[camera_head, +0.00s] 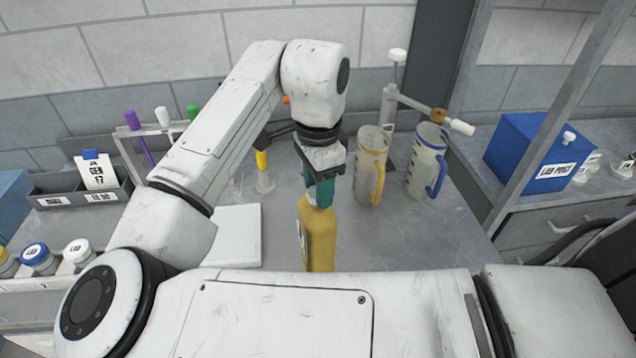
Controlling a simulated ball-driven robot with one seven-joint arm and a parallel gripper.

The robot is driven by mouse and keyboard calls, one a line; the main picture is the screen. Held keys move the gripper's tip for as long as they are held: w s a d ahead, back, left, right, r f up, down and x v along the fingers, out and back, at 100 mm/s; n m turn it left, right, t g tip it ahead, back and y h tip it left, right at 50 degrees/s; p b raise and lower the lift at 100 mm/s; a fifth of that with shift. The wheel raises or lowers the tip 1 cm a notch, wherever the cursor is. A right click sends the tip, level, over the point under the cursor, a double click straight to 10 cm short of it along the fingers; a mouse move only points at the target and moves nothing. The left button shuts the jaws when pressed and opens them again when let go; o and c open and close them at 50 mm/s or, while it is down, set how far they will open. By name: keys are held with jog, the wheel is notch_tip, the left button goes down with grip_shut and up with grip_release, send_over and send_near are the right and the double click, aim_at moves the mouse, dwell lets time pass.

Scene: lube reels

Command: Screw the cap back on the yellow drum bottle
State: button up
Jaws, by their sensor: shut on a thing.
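The yellow drum bottle (320,240) stands upright on the grey bench, with its lower part hidden behind my arm. My gripper (319,195) points down directly over the bottle's top, with its teal fingers closed at the neck. The cap is mostly hidden between the fingers, and they are shut on it. I cannot tell how the cap sits on the thread.
Two measuring jugs, one with a yellow handle (370,165) and one with a blue handle (427,162), stand close to the right. A pump (389,105) is behind them. A blue box (540,150) is far right. A white board (237,236) lies left.

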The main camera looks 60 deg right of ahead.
jog(key=o, duration=1.4)
jog(key=shift+r+p, duration=1.4)
jog(key=shift+r, duration=1.6)
